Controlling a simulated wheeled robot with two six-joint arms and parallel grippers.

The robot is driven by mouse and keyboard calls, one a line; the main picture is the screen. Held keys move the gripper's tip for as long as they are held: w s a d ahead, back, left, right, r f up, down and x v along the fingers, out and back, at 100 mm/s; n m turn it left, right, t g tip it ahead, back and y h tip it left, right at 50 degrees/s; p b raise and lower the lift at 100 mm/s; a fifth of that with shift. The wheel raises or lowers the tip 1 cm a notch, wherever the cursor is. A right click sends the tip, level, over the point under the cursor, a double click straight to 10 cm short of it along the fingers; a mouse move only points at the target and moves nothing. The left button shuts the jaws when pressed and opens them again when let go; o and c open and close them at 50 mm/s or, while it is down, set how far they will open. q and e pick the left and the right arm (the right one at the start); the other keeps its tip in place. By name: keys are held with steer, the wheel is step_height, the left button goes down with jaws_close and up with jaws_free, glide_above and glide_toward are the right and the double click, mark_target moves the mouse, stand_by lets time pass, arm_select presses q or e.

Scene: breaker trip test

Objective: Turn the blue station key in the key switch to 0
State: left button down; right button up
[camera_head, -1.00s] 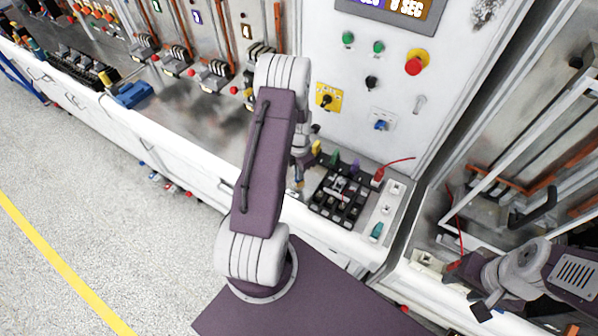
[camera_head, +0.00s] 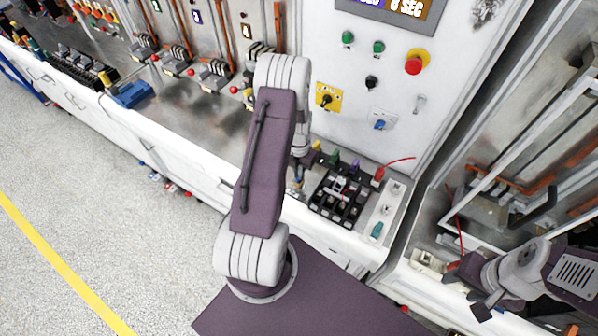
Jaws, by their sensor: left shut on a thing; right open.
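The key switch (camera_head: 380,124) is low on the white panel, a small blue piece on a pale label plate. I cannot read its position or tell whether the blue piece is the station key. My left arm reaches up in front of the panel and its wrist bends down. My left gripper (camera_head: 298,184) is left of and below the switch, apart from it, near the bench's front edge. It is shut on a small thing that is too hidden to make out. My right gripper (camera_head: 480,308) is open at the lower right, far from the switch.
A yellow selector plate (camera_head: 327,97), a red emergency button (camera_head: 414,64) and green buttons (camera_head: 378,47) share the panel. An open metal frame (camera_head: 510,135) stands at right.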

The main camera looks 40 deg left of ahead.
arm_select(q)
steer(key=shift+s, duration=0.1)
steer(key=c, duration=1.8)
jaws_free()
steer(key=shift+n, duration=0.3)
steer(key=o, duration=0.3)
steer(key=shift+r, duration=0.2)
step_height(320, 180, up, 9)
steer(key=b, duration=0.2)
steer(key=shift+f+b, duration=0.1)
steer(key=shift+b, duration=0.3)
